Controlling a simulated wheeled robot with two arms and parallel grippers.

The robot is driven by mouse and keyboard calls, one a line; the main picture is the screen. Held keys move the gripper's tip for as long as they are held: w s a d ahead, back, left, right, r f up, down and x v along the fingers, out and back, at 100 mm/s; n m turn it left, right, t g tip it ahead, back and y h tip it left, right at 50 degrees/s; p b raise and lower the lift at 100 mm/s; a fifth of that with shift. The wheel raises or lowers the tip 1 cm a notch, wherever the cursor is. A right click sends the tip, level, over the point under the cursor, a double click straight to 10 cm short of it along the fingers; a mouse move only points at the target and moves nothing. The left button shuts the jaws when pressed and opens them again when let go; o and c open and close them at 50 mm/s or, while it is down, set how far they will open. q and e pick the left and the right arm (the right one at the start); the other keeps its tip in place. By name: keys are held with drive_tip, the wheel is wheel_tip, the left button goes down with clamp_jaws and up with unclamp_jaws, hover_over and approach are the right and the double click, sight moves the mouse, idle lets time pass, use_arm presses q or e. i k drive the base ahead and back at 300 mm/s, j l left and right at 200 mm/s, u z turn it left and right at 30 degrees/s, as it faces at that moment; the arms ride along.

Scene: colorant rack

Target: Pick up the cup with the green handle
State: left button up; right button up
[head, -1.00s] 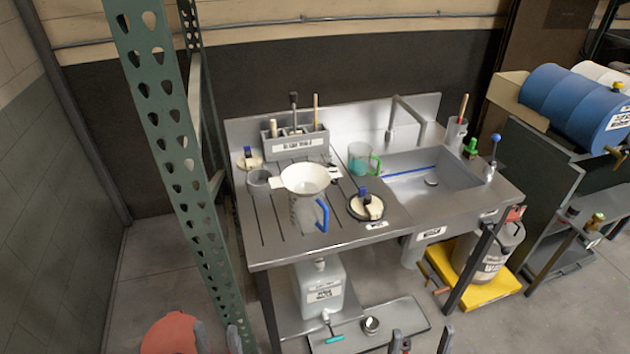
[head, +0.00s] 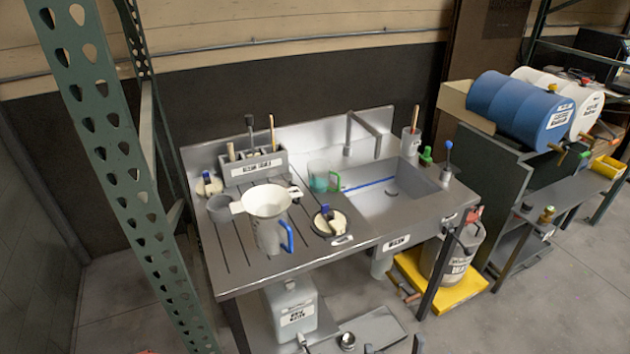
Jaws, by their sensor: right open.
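The cup with the green handle (head: 318,177) stands upright on the grey workbench, just left of the sink. It looks clear with a teal tint, and its green handle points right. My right gripper (head: 393,346) shows only its fingertips at the bottom edge. They are apart and empty, well in front of and below the cup. My left gripper is out of view.
A jug with a blue handle (head: 269,234) and a white funnel (head: 266,201) stand nearer me on the bench (head: 250,275). A lidded can opening (head: 329,221) lies between. A green perforated post (head: 115,165) rises at left. A yellow tray (head: 467,285) is below right.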

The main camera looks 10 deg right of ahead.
sight(324, 179)
drive_tip(key=i+l, duration=0.25)
drive_tip(key=l, duration=0.15)
drive_tip(key=i+l, duration=0.5)
drive_tip(key=l, duration=0.25)
